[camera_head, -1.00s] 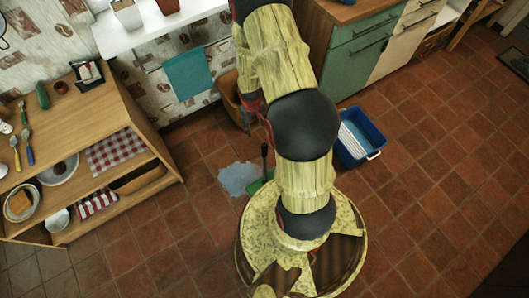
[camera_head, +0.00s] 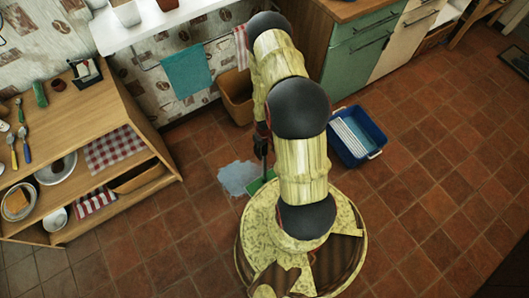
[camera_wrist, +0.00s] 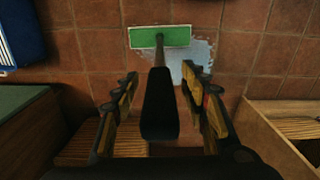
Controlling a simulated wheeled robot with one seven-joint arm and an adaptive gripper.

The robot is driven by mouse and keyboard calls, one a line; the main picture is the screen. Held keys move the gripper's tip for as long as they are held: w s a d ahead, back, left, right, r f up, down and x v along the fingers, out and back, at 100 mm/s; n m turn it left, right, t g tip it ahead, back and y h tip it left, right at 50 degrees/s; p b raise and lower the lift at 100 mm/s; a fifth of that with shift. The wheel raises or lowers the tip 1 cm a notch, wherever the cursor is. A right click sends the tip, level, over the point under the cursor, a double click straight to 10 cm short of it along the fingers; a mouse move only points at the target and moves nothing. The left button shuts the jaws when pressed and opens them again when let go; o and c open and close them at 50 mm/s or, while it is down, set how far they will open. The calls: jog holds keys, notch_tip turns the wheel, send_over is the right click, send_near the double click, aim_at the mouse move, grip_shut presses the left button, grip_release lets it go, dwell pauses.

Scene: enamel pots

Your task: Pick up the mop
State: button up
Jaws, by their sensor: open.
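The mop has a flat green head (camera_wrist: 172,37), seen on the tiled floor in the wrist view. Its black handle (camera_wrist: 160,105) rises toward the wrist camera. My gripper (camera_wrist: 159,76) is open, with one finger on each side of the handle; I cannot tell whether either finger touches it. In the head view, part of the green mop head (camera_head: 259,183) and a bit of the handle show left of my arm. My dark gripper (camera_head: 262,137) is at the upper part of the handle there. The rest of the handle is hidden.
A pale puddle (camera_head: 237,178) lies beside the mop head. A blue bucket (camera_head: 372,148) stands right of my arm and a brown bin (camera_head: 236,95) stands behind. A wooden shelf unit (camera_head: 150,143) is at left, green cabinets (camera_head: 352,62) at the back. Floor at right is clear.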

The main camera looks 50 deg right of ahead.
notch_tip(320, 180, down, 2)
jog(key=shift+f+b, duration=0.2)
jog(key=shift+b, duration=0.2)
jog(key=shift+c, duration=0.3)
grip_shut()
jog(key=shift+w+r, duration=0.1)
